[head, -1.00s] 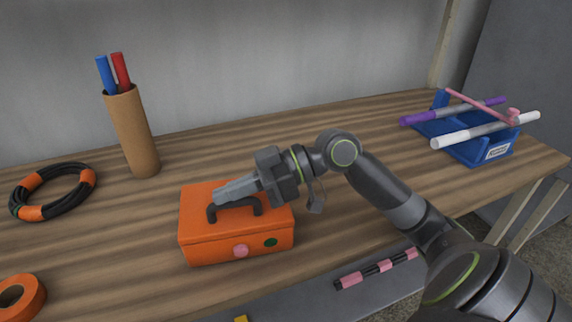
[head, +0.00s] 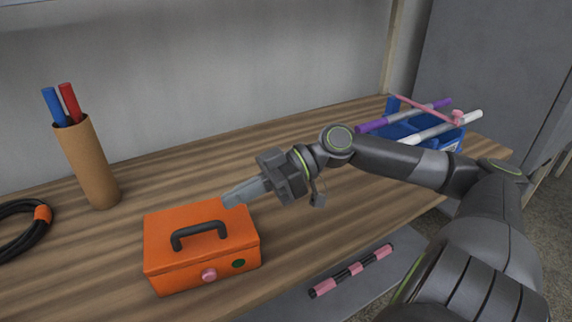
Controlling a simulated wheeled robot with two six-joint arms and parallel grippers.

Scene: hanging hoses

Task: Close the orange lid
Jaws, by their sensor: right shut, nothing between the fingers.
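The orange box (head: 203,265) stands on the wooden table, with its orange lid (head: 190,220) lying flat on top. The lid has a black handle (head: 199,236). A pink round button and a dark green one are on the box's front. My right gripper (head: 232,198) is shut and empty. Its tips are at the lid's back right corner in the picture; I cannot tell whether they touch it. My left gripper is not in view.
A cardboard tube (head: 90,165) with a blue and a red marker stands behind left. A black hose coil (head: 25,230) lies at the left edge. A blue rack (head: 410,132) with pens stands back right. A pink-black rod (head: 350,271) lies on a lower grey surface.

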